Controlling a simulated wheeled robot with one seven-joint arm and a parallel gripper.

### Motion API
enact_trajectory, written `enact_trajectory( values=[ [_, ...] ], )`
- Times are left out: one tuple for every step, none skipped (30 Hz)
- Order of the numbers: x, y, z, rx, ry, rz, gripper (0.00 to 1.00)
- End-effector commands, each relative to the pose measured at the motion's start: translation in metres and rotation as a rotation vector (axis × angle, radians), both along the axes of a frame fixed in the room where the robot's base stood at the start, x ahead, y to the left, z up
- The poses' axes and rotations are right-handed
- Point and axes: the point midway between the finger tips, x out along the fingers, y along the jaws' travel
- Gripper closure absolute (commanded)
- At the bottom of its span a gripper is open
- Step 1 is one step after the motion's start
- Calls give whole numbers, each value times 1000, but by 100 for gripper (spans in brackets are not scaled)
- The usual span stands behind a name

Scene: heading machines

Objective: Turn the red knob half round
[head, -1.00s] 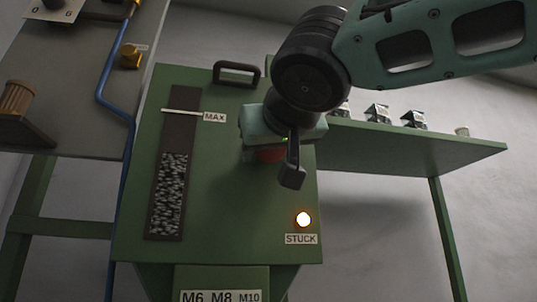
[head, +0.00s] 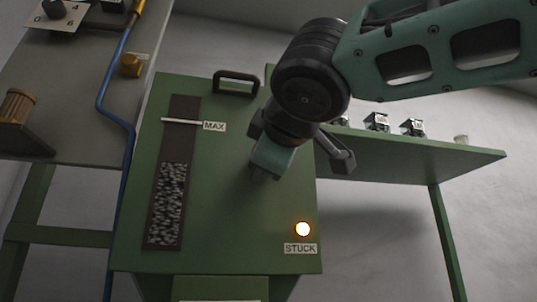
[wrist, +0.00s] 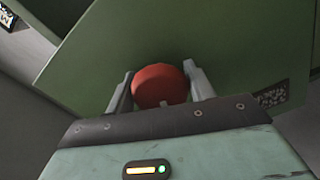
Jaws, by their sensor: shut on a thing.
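The red knob (wrist: 160,84) shows in the wrist view as a round red disc on the green panel. My gripper (wrist: 160,92) has one finger on each side of it and is shut on it. In the head view my gripper (head: 262,174) is in front of the green panel (head: 215,215), at its right half, and hides the knob there.
A lit lamp (head: 303,229) is above a STUCK label (head: 300,248). A dark window strip (head: 185,140) with a MAX label (head: 214,126) is on the panel's left. A black handle (head: 236,82) is at the panel's top. A green shelf (head: 420,155) bears small items on the right.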

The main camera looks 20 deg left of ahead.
Motion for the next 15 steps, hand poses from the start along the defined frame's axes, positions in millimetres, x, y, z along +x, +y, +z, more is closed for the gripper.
enact_trajectory(
  values=[
    [0, 0, 1, -39, -24, 0, 69],
    [0, 0, 2, -63, -39, 0, 69],
    [0, 0, 1, -96, -58, -1, 69],
    [0, 0, 1, -119, -72, -1, 69],
    [0, 0, 1, -144, -87, -1, 69],
    [0, 0, 1, -177, -107, -1, 69],
    [0, 0, 2, -202, -122, -1, 69],
    [0, 0, 2, -226, -137, 0, 69],
    [0, 0, 2, -258, -157, 0, 69],
    [0, 0, 2, -282, -172, 0, 69],
    [0, 0, 2, -306, -186, -1, 69],
    [0, 0, 2, -340, -206, 0, 69],
    [0, 0, 2, -364, -221, -1, 69],
    [0, 0, 2, -388, -236, -1, 69],
    [0, 0, 2, -420, -256, 0, 69]
  ],
)
